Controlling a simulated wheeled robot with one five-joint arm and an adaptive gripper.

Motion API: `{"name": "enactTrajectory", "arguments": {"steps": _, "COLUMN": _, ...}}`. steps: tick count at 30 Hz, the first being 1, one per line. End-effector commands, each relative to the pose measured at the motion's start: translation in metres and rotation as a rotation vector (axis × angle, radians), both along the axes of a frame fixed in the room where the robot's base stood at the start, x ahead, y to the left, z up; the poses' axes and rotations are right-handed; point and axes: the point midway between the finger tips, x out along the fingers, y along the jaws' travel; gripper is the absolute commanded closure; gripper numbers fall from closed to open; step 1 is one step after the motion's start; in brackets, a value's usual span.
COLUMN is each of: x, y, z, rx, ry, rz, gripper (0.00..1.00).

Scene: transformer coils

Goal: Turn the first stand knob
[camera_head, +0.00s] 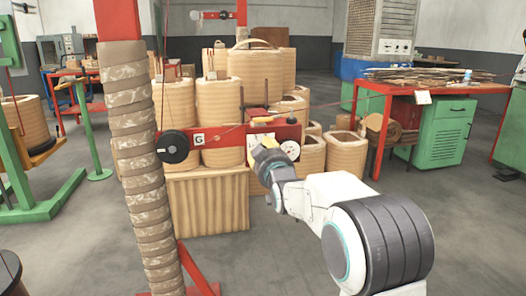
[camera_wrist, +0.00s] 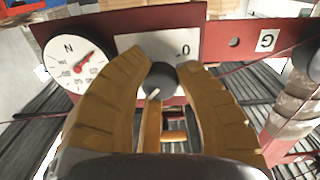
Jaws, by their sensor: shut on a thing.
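A red stand bar (camera_head: 228,134) crosses the middle of the head view, with a black round disc (camera_head: 173,147) at its left end and a white dial (camera_head: 290,150) at its right. My gripper (camera_head: 264,146) reaches the bar just left of the dial. In the wrist view, a small dark round knob (camera_wrist: 163,82) with a pale pointer mark sits on a white plate (camera_wrist: 145,41). My yellow-brown gripper fingers (camera_wrist: 163,72) are shut on this knob, one on each side. The dial with a red needle (camera_wrist: 80,62) is left of the fingers there.
Several wound coils (camera_head: 262,75) stand behind the bar. A wrapped red post (camera_head: 130,150) stands at left front. A red-topped workbench (camera_head: 440,87) with a green cabinet (camera_head: 440,130) is at right. Grey floor is open at right.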

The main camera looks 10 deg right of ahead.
Motion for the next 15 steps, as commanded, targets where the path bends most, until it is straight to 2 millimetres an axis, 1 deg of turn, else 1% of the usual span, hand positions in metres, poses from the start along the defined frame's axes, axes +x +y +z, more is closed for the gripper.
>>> {"name": "enactTrajectory", "arguments": {"steps": 15, "x": 0.0007, "y": -0.0001, "z": 0.0014, "rx": 0.342, "ry": -0.004, "rz": 0.001, "gripper": 1.0}}
